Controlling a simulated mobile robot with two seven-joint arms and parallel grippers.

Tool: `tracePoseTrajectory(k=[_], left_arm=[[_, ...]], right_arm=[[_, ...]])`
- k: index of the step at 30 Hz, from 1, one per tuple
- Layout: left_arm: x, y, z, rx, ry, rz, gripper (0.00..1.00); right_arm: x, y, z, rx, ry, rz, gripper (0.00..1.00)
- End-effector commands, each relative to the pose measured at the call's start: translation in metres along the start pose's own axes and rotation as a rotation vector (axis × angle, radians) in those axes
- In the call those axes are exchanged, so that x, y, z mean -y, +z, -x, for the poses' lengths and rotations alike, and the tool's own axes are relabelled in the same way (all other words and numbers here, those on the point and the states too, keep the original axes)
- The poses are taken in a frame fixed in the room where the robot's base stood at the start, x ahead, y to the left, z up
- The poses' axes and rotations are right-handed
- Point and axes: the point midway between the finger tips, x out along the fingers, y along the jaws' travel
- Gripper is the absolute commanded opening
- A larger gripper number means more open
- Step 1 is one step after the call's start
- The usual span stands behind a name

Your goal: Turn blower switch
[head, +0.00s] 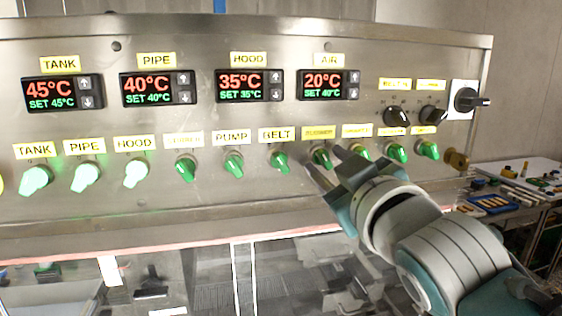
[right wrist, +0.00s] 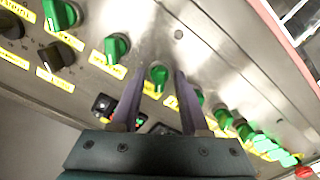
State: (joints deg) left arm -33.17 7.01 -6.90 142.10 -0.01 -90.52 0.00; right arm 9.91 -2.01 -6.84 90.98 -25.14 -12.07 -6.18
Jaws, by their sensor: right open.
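The blower switch (head: 321,157) is a green rotary knob under a yellow label that seems to read BLOWER (head: 319,132), in the lower row of the steel control panel. It is unlit. My right gripper (head: 326,162) is open, with its fingertips close to this knob, one on either side. In the right wrist view a green knob (right wrist: 158,75) shows between the two fingers, with a gap to each. I cannot tell whether either finger touches it. My left gripper is not in view.
The belt switch (head: 280,162) is close on the left. Another green knob (head: 362,152) on the right is partly hidden by my gripper. Tank, pipe and hood knobs (head: 135,174) glow. Black knobs (head: 396,116) sit upper right. A cluttered table (head: 520,170) stands at the right.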

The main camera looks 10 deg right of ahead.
Motion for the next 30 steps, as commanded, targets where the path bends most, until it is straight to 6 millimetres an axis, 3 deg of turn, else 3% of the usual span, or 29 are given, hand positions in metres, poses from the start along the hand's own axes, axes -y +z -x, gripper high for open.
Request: tracePoseTrajectory(k=[2,14,30], left_arm=[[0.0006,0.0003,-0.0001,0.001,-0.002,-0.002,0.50],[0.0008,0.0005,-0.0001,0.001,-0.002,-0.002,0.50],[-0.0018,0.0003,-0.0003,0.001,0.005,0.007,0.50]], right_arm=[[0.0000,0.0000,0.0001,0.000,0.000,0.000,0.44],[0.0000,0.0001,0.0003,0.001,0.000,-0.001,0.00],[0.0004,0.0001,0.0004,0.001,0.000,-0.045,0.00]])
